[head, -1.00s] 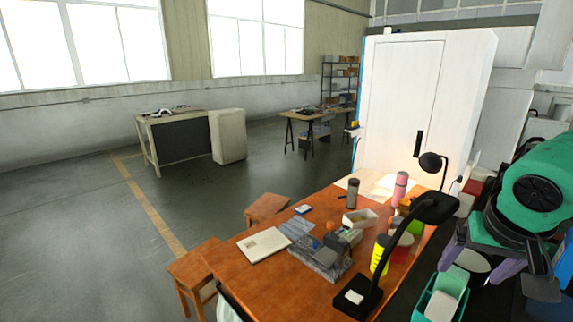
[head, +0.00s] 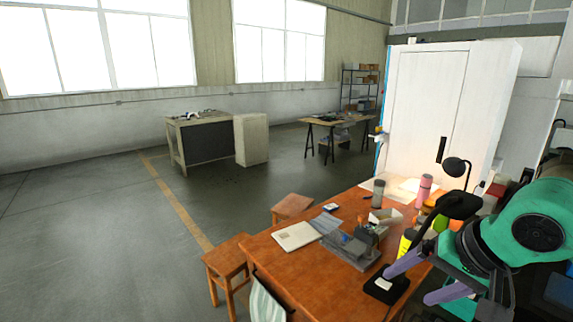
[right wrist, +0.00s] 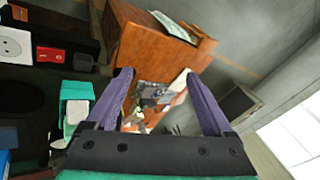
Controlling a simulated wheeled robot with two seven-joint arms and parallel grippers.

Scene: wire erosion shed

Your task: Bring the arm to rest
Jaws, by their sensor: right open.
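My right gripper (head: 408,286) is at the lower right of the head view, on a green arm. Its two purple fingers are apart and point left, in front of the lamp base and the right end of the wooden table (head: 283,262). In the right wrist view the right gripper (right wrist: 157,75) has nothing between its fingers, with the table (right wrist: 140,50) and its clutter beyond. I cannot tell its height above the table. My left gripper is not in view.
A white cabinet (head: 424,110) is behind. The floor at left is clear.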

